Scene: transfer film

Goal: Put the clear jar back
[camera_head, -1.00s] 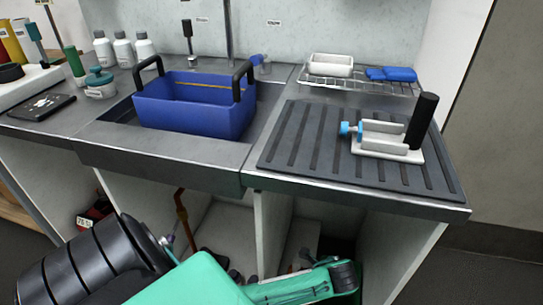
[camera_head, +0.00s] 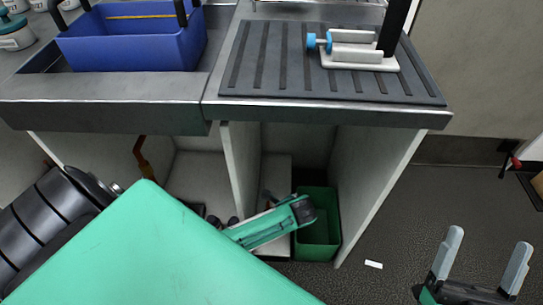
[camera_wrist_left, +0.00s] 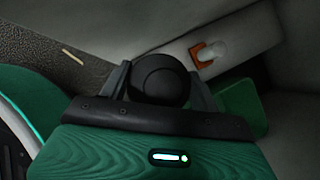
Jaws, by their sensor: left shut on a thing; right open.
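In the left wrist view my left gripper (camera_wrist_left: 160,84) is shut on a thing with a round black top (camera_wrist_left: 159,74). I see it end on between the two fingers. Its body is hidden, so I cannot tell whether it is clear. In the head view my green left arm (camera_head: 265,225) reaches low under the counter, beside the upright panel; its fingers and load cannot be made out there. My right gripper (camera_head: 484,264) is open and empty at the lower right, in front of the dark floor.
A green bin (camera_head: 320,245) stands under the counter (camera_head: 330,113), just right of my left arm. Upright panel (camera_head: 240,175) divides the under-counter space. On top are a blue basket (camera_head: 130,45) and a white fixture (camera_head: 355,52) on a ribbed mat (camera_head: 270,75). Right floor is mostly clear.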

